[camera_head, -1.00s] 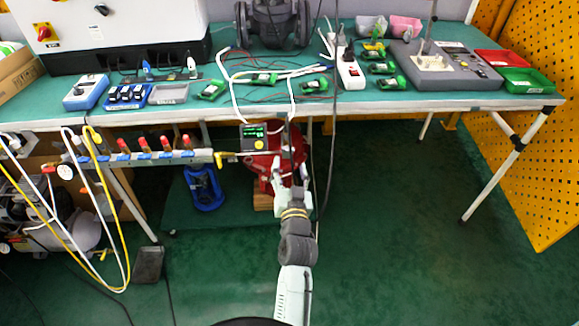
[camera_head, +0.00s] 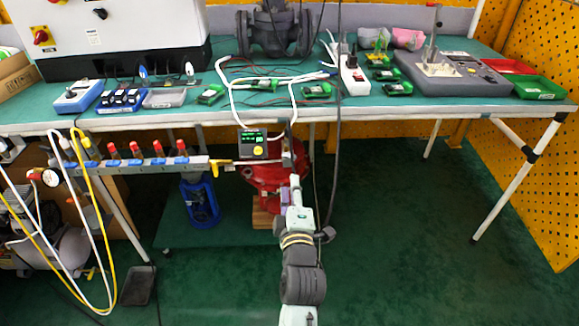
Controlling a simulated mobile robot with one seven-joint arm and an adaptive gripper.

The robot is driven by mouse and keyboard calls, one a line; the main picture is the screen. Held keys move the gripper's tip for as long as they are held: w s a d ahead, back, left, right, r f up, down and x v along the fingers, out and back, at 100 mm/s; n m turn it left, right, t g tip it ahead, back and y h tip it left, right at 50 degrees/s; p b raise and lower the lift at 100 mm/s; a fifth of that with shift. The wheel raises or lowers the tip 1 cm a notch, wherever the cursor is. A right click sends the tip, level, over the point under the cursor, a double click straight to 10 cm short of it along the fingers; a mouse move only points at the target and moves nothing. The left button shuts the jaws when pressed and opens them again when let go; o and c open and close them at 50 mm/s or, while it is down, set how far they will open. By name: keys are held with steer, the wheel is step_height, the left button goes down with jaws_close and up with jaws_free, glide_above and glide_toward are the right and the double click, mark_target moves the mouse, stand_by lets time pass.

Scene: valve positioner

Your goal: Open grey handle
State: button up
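A red valve actuator (camera_head: 262,178) stands under the front edge of the workbench. A positioner with a green display (camera_head: 253,143) is mounted in front of it. A small grey part (camera_head: 288,159) sits just right of the positioner; I cannot tell for sure whether it is the grey handle. My gripper (camera_head: 295,182) is just below this grey part, close to the actuator's right side. My own wrist partly hides the fingers, so I cannot tell whether they are open or touch anything.
A rail (camera_head: 150,166) with several red-topped valves and a yellow lever (camera_head: 221,162) extends left of the positioner. Dark cables hang right of my gripper. The workbench (camera_head: 440,107) edge is above. Floor (camera_head: 400,230) on the right is clear.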

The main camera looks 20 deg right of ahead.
mark_target(289, 158)
steer(key=p+x, duration=0.2)
steer(key=x, duration=0.6)
steer(key=shift+w+d+r, duration=0.1)
steer(key=shift+w+r, duration=0.05)
steer(key=shift+w, duration=0.2)
steer(key=shift+x, duration=0.8)
steer(key=shift+c, duration=0.2)
jaws_close()
